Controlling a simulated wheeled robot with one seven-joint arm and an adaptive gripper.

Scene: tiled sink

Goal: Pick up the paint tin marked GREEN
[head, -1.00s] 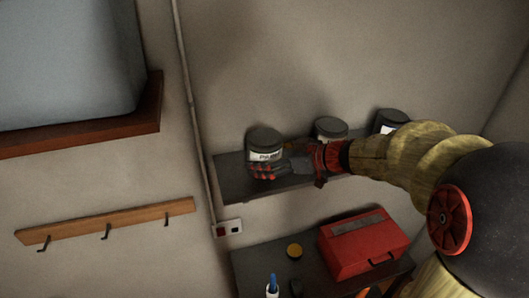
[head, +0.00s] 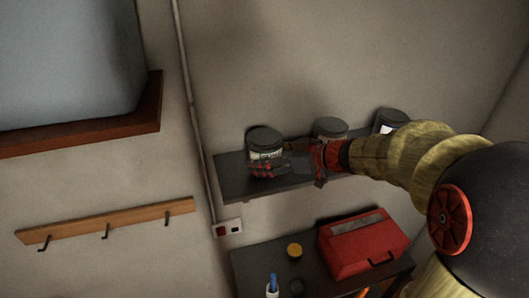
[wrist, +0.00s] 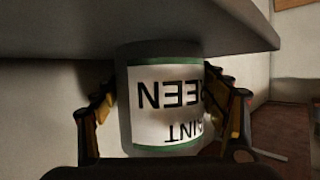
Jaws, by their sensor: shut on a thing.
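The GREEN paint tin (head: 265,138) is a dark grey can with a dark lid, at the left end of the wall shelf. In the wrist view the tin (wrist: 165,100) appears upside down, its white label with green bands showing "EEN" and part of "PAINT". My gripper (head: 266,168) reaches in from the right, its fingers on the lower part of the tin. In the wrist view my gripper (wrist: 165,110) has a finger on each side of the tin, shut on it. The tin looks upright and at the shelf surface; I cannot tell whether any gap lies under it.
Two more tins, a middle one (head: 330,129) and a right one (head: 391,120), stand on the shelf (head: 232,178), behind my arm. A pipe (head: 190,100) runs left of the shelf.

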